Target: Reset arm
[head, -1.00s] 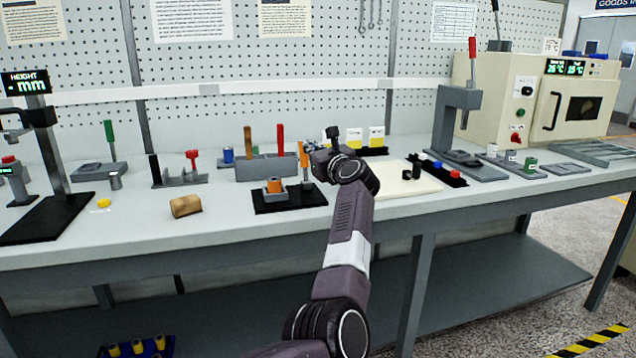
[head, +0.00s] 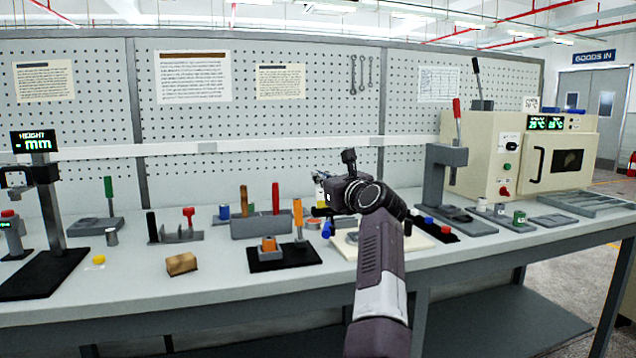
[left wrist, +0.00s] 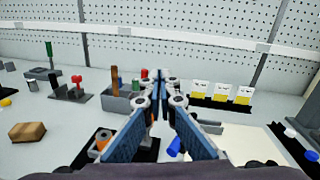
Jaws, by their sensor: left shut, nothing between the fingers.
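My left arm reaches in over the workbench (head: 210,318) from the bottom of the head view. My left gripper (head: 323,188) is held above the bench, pointing away toward the pegboard. In the left wrist view its two blue-padded fingers (left wrist: 160,82) meet at the tips, with nothing between them. The wrist covers part of the bench behind it in the head view. My right gripper is in neither view.
Below the gripper are a pale mat (head: 345,246), a blue piece (head: 327,228) and a black fixture with an orange part (head: 268,244). A grey tool block (head: 260,223), a press (head: 440,180) and a cream oven (head: 560,155) stand around. A tan block (head: 181,264) lies left.

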